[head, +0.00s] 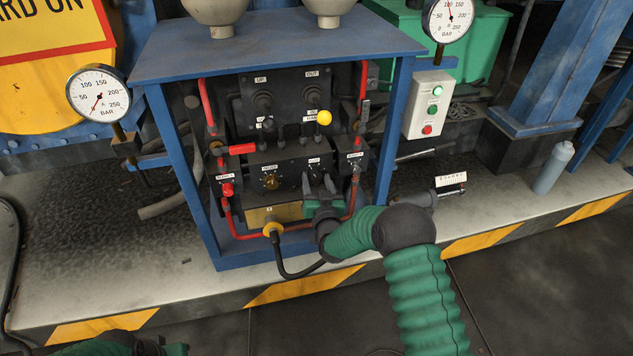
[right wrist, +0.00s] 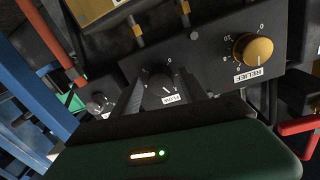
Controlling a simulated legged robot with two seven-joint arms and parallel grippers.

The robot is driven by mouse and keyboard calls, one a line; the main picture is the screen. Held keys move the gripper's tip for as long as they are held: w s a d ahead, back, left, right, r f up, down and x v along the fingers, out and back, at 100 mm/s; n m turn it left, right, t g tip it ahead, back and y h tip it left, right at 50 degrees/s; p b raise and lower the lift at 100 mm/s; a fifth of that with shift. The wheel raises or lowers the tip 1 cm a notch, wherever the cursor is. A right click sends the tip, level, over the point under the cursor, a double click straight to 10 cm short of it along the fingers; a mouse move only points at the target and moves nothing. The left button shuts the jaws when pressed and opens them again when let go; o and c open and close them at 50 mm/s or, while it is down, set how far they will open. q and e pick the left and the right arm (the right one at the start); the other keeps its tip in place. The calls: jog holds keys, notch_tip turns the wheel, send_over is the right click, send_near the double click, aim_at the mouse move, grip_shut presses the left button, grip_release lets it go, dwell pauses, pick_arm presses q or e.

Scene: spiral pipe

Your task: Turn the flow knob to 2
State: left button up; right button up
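The flow knob (right wrist: 161,77) is a small black knob on the dark panel, with a FLOW label beside it and dial numbers around it; its exact setting is too small to read. In the head view, my right gripper (head: 317,186) is at the right part of this panel and covers much of the knob. In the right wrist view, its two fingers (right wrist: 165,97) are apart, one on each side of the knob, with no clear contact visible. My left gripper (head: 160,347) shows only partly at the bottom edge, far from the panel; its fingers are not clear.
The yellow relief knob (head: 270,182) is left of the flow knob; it also shows in the right wrist view (right wrist: 253,50). Red pipes (head: 226,217), a yellow-ended hose (head: 273,230) and the blue frame (head: 170,150) surround the panel. A button box (head: 428,104) stands right.

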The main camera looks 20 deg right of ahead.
jog(key=shift+o, duration=0.4)
jog(key=shift+s, duration=0.1)
jog(key=shift+s+r+p, duration=0.1)
jog(key=shift+s+p, duration=0.2)
jog(key=shift+p, duration=0.05)
jog(key=s+a+p, duration=0.2)
jog(key=s+p, duration=0.3)
jog(key=s, duration=1.1)
